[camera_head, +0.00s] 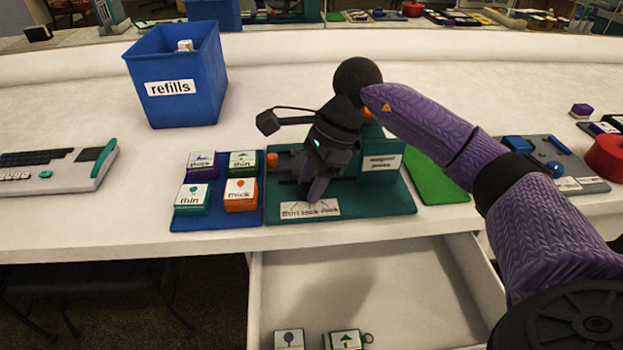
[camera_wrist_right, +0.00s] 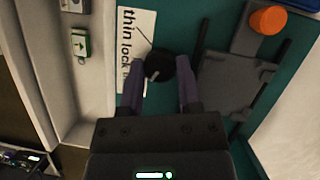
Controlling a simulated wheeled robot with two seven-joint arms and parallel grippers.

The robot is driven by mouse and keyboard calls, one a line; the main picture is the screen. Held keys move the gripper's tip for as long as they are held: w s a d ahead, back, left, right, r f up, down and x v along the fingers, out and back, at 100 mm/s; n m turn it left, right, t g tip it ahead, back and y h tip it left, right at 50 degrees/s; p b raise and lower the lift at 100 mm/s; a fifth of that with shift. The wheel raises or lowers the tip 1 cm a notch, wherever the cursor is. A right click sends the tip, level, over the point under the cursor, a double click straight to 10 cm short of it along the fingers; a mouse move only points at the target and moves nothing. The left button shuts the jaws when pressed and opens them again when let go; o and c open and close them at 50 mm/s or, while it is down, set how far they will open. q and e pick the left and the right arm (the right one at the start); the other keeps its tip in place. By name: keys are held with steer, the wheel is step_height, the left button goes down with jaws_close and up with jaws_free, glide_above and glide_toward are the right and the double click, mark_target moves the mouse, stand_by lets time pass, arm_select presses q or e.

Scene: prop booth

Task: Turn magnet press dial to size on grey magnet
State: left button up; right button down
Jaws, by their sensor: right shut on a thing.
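The magnet press (camera_head: 381,163) stands on a teal base. Its label strip (camera_head: 310,209) reads "thin lock thick" in the head view, partly covered in the right wrist view. The black dial (camera_wrist_right: 160,68) sits beside the strip; its light pointer mark shows in the wrist view. My right gripper (camera_head: 314,190) comes down over the press front and is shut on the dial, one finger on each side (camera_wrist_right: 166,82). The dial is hidden behind the gripper in the head view. A magnet with a grey picture (camera_head: 289,340) lies in the open drawer, its size not readable. My left gripper is not in view.
A green-picture magnet (camera_head: 346,340) lies beside it in the drawer (camera_head: 390,290). A blue tray (camera_head: 218,222) left of the press holds several "thin" and "thick" pieces. A blue refills bin (camera_head: 177,105) stands behind. A green mat (camera_head: 437,178) lies right of the press.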

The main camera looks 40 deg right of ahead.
steer(key=shift+c, duration=1.5)
jaws_free()
steer(key=shift+r, duration=0.1)
steer(key=p+v, duration=0.4)
steer(key=v, duration=0.6)
